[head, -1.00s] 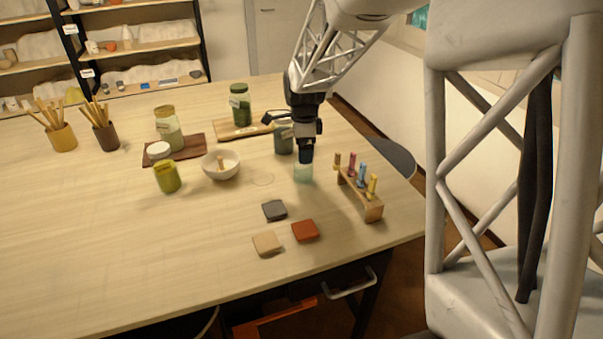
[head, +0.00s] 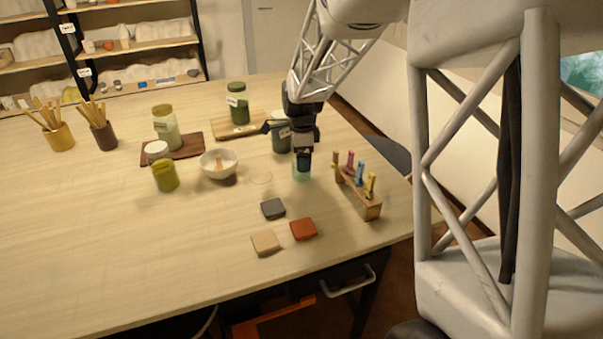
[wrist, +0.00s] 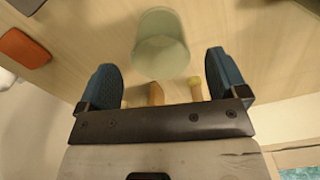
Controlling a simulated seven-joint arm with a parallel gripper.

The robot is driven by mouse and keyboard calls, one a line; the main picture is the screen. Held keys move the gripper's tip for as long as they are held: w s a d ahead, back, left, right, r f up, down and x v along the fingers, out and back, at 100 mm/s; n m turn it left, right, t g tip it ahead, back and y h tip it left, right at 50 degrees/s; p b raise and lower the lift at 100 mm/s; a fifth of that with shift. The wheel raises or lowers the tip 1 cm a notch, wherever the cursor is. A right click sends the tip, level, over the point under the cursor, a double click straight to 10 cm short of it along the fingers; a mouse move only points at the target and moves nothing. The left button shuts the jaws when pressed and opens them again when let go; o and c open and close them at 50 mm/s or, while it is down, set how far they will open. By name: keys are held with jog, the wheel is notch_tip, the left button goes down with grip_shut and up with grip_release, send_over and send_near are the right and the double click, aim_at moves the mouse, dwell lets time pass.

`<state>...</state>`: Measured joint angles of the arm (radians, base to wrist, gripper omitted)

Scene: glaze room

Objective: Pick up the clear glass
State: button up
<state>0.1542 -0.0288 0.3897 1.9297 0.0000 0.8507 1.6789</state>
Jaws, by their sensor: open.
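The clear glass (head: 301,174), pale green and see-through, stands on the table left of the wooden rack. My gripper (head: 304,163) is above and over it in the head view, hiding its upper part. In the wrist view the glass (wrist: 160,48) lies between and just beyond the two blue fingertips of my gripper (wrist: 163,72). The fingers are wide apart, with a gap on each side of the glass. Nothing is held.
A rack (head: 358,197) of coloured vials stands close on the right. A red tile (head: 303,229), grey tile (head: 273,209) and beige tile (head: 266,243) lie in front. A white bowl (head: 217,170) stands left and a dark green jar (head: 280,138) behind. The table's left front is clear.

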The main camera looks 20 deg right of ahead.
jog(key=shift+f, duration=2.3)
jog(key=c, duration=1.1)
